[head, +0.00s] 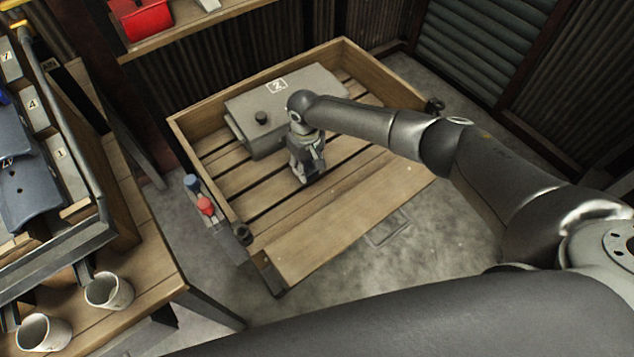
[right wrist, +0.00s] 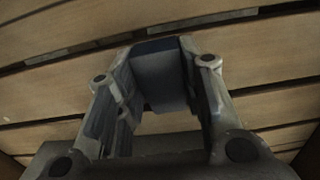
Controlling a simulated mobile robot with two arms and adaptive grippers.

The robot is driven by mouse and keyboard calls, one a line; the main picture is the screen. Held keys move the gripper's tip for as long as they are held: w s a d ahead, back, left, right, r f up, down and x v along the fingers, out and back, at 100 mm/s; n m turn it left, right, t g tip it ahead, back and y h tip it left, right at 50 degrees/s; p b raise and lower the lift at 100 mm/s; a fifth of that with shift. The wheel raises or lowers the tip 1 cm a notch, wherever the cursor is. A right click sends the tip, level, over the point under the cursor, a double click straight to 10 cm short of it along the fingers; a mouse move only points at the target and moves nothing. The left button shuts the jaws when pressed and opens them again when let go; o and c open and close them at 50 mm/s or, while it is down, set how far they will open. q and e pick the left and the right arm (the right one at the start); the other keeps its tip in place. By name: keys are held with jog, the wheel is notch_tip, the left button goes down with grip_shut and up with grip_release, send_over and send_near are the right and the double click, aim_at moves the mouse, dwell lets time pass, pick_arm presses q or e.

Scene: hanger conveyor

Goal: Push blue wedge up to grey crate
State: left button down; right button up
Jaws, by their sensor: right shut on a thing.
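The grey crate (head: 252,103), a closed box with a white label "2" on top, sits in the back of a slatted wooden tray. My right gripper (head: 310,174) points down over the slats, just in front of the crate. It is shut on the dark blue wedge, which shows between the fingers in the right wrist view (right wrist: 158,72). In the head view the wedge is mostly hidden by the fingers. A gap between wedge and crate cannot be judged clearly. My left gripper is not in view.
The wooden tray (head: 200,117) has raised sides and bare slats in front. Blue and red buttons (head: 205,205) are at its left side. A bench with two white cups (head: 108,291) stands at the left. A red bin (head: 140,18) is on a shelf behind.

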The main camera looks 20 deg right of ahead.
pick_arm(q)
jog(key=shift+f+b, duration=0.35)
jog(key=shift+b, duration=0.05)
pick_arm(e)
jog(key=shift+w+f, duration=0.1)
jog(key=shift+w, duration=0.25)
